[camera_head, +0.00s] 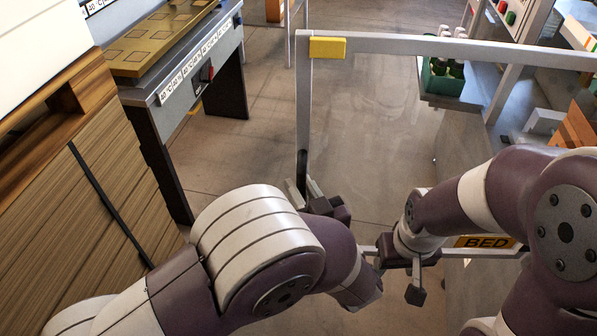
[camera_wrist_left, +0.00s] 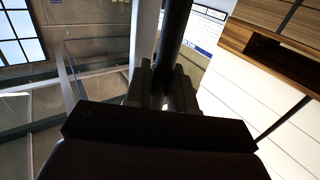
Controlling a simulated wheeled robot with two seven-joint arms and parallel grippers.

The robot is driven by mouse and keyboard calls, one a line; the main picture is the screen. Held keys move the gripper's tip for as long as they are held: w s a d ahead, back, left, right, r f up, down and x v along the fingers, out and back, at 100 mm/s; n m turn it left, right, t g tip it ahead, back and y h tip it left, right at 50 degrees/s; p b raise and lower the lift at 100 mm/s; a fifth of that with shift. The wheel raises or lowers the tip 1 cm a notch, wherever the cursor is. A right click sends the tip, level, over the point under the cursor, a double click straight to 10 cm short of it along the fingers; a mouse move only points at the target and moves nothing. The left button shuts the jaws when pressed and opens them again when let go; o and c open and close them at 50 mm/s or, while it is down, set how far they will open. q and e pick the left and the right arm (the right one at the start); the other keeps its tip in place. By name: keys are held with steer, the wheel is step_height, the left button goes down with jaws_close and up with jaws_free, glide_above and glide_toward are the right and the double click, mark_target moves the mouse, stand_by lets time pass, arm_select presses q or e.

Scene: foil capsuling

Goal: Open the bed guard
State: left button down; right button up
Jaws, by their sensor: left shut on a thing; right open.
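The bed guard is a clear panel in a pale metal frame (camera_head: 440,47), with a yellow block (camera_head: 327,47) at its upper left corner and a yellow BED label (camera_head: 484,242) low on the right. A black upright handle (camera_head: 302,162) is on its left post. My left gripper (camera_head: 303,187) is shut on this handle; in the left wrist view its fingers (camera_wrist_left: 162,88) are around the dark bar (camera_wrist_left: 173,35). My right gripper (camera_head: 399,277) is open and empty in front of the guard's lower part. My forearms hide some of the lower frame.
A grey bench with a brass-coloured plate (camera_head: 160,40) and a red switch stands at the left, beside stacked wooden crates (camera_head: 75,175). Behind the guard, a green crate of bottles (camera_head: 443,78) is at the right. Bare floor (camera_head: 245,155) lies left of the guard.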

arm_select(q)
steer(key=shift+s+r, duration=0.15)
steer(key=shift+s, duration=0.45)
steer(key=c, duration=1.1)
jaws_free()
steer(key=shift+d, duration=0.1)
